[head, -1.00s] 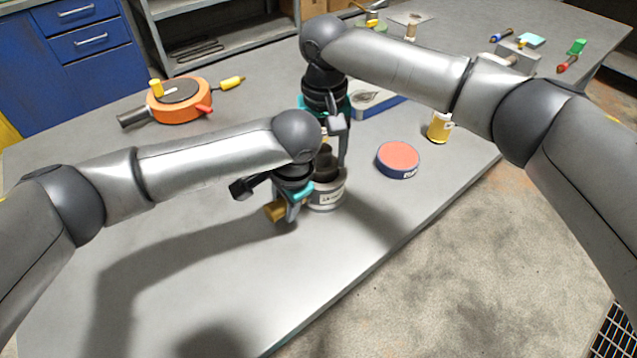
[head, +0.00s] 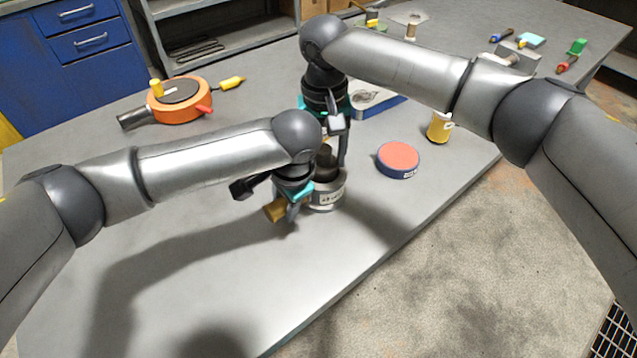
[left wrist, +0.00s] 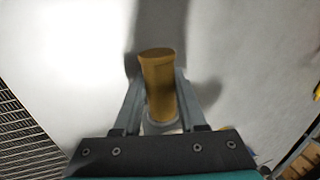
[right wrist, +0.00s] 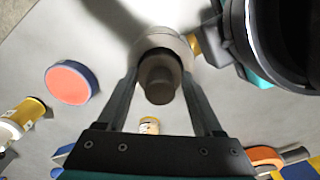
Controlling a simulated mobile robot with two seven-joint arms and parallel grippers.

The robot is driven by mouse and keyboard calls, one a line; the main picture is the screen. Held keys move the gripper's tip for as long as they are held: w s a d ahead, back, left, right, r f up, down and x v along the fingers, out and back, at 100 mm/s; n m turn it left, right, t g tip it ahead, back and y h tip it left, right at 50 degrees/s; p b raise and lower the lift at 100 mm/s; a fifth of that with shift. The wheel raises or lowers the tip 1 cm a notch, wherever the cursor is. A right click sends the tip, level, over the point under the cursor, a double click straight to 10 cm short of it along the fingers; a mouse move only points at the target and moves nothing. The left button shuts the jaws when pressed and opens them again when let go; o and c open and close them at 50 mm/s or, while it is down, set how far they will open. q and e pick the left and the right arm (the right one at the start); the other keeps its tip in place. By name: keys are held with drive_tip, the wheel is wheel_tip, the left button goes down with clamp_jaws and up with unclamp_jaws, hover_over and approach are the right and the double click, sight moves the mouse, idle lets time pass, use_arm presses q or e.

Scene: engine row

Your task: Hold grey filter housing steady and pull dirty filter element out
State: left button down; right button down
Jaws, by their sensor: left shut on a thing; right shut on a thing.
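The grey filter housing (head: 328,198), a round can with a pale label, stands upright on the table. The dark, dirty filter element (head: 326,161) sticks up from its open top. My right gripper (head: 338,155) comes from above and is shut on the element; the right wrist view shows the dark element (right wrist: 160,82) between its fingers, with the grey housing (right wrist: 165,38) around or behind it. My left gripper (head: 291,205) is shut on the yellow-brown handle (head: 274,211) at the housing's left side, also seen in the left wrist view (left wrist: 158,85). How deep the element sits is unclear.
A red-topped blue disc (head: 398,160) and a yellow container (head: 439,127) lie to the right. An orange round tool (head: 179,101) is at the back left. A blue-edged tray (head: 378,101) is behind my right gripper. The table front is clear.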

drive_tip(key=shift+r, duration=0.3)
drive_tip(key=shift+r, duration=0.35)
drive_tip(key=shift+r, duration=1.6)
drive_tip(key=shift+r, duration=3.6)
use_arm(q)
drive_tip(key=shift+c, duration=1.9)
unclamp_jaws()
